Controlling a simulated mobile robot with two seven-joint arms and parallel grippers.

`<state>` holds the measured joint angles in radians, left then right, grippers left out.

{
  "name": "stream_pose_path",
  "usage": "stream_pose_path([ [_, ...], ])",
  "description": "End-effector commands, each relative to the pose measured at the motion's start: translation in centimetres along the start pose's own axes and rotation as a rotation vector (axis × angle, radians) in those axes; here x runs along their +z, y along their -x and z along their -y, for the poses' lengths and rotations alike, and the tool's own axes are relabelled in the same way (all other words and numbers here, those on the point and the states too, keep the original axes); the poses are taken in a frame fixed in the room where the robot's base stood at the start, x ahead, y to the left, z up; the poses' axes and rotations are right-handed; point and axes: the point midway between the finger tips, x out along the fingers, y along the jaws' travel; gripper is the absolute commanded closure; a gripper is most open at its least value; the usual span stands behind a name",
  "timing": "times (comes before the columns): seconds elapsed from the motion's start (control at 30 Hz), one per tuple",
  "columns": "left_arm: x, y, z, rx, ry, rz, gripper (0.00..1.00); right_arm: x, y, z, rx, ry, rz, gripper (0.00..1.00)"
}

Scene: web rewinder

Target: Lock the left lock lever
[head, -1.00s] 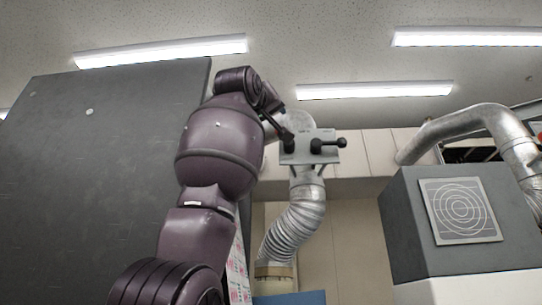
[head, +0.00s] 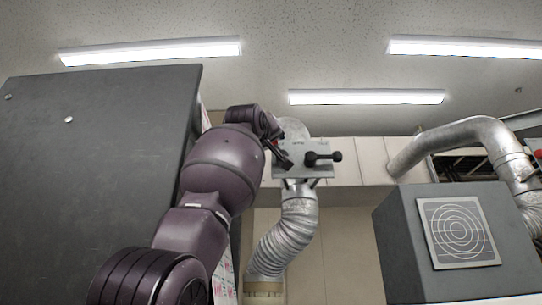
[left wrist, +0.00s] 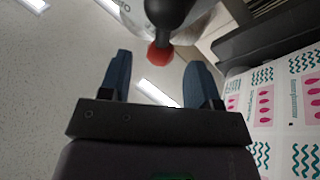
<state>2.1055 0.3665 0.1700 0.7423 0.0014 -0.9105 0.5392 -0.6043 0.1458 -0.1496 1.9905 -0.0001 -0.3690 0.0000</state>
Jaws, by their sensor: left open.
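A grey lock panel (head: 305,172) is near the middle of the head view. The right lever (head: 322,158), black with a round knob, sticks out sideways on it. My left gripper (head: 282,155) is at the panel's left part and largely hides the left lever there. In the left wrist view, my left gripper (left wrist: 160,62) is open, its two blue fingers apart. A black lever (left wrist: 168,14) with a red end (left wrist: 160,53) comes down from the top edge, its end in line with the gap between the fingertips. Contact cannot be told. My right gripper is out of view.
A large dark panel (head: 90,170) stands at the left, close to my left arm. A ribbed metal duct (head: 285,235) hangs below the lock panel. A grey box (head: 420,235) with a round-grille plate is at the right. Printed web (left wrist: 275,115) shows at the right of the wrist view.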

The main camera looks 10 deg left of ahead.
Motion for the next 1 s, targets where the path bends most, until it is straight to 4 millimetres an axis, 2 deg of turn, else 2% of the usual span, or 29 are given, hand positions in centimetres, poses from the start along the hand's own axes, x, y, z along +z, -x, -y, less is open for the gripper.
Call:
stream_pose_path([
  [0.03, -0.3, -0.6, -0.2, 0.0, 0.0, 0.001, 0.43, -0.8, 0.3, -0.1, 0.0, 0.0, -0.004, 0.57],
  [0.17, -0.2, -1.7, -0.1, 0.0, 0.0, 0.0, 0.43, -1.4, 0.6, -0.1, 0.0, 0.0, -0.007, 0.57],
  [0.33, -0.1, -2.4, -0.1, 0.0, 0.0, 0.0, 0.43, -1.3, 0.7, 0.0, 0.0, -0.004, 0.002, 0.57],
  [0.67, 0.1, -2.5, 0.0, 0.0, 0.0, 0.0, 0.43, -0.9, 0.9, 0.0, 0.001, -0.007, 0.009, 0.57],
  [0.9, 0.0, -2.5, 0.0, 0.0, 0.0, 0.0, 0.8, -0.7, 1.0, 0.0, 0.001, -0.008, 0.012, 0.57],
  [1.0, 0.0, -2.5, 0.0, 0.0, 0.0, 0.0, 0.92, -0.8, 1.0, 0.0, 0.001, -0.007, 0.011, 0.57],
])
